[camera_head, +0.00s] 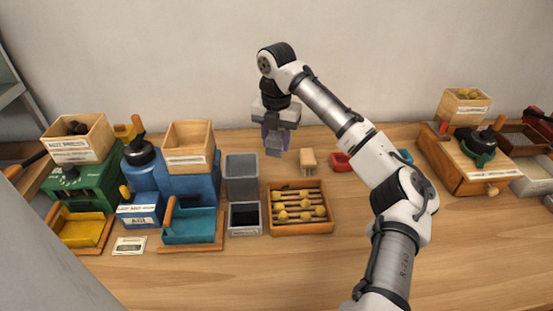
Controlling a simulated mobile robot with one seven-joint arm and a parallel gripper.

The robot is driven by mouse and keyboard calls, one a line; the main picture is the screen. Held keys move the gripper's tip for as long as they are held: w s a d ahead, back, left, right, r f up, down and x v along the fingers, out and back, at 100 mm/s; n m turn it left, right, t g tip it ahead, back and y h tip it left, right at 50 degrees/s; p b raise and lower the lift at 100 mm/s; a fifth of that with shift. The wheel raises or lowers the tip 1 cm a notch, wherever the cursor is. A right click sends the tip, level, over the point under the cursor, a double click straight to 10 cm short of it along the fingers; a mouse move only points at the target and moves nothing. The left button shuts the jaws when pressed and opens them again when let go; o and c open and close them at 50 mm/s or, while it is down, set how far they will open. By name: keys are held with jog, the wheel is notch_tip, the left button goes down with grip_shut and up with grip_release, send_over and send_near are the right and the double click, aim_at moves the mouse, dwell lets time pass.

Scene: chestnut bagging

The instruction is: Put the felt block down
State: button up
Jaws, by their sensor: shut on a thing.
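My gripper (274,149) hangs pointing down above the back of the table, behind and right of the grey bin. It is shut on a purplish block, which I take to be the felt block (285,138). Only small purple parts of it show, as the grey finger in front hides most of it. The block appears to be held above the wooden table (330,262). I cannot tell its exact height or whether it touches anything.
A tan block (307,161) stands just right of my gripper. A red dish (340,161) is farther right. Bare table lies at the front.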

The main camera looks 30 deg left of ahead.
aim_at(277, 134)
jog(key=shift+f+p, duration=0.5)
jog(key=shift+f, duration=3)
jog(key=shift+f, duration=0.1)
jog(key=o, duration=1.3)
notch_tip(277, 134, up, 11)
jog(key=shift+r+b, duration=0.2)
jog(key=shift+b, duration=0.85)
jog(key=shift+r, duration=0.45)
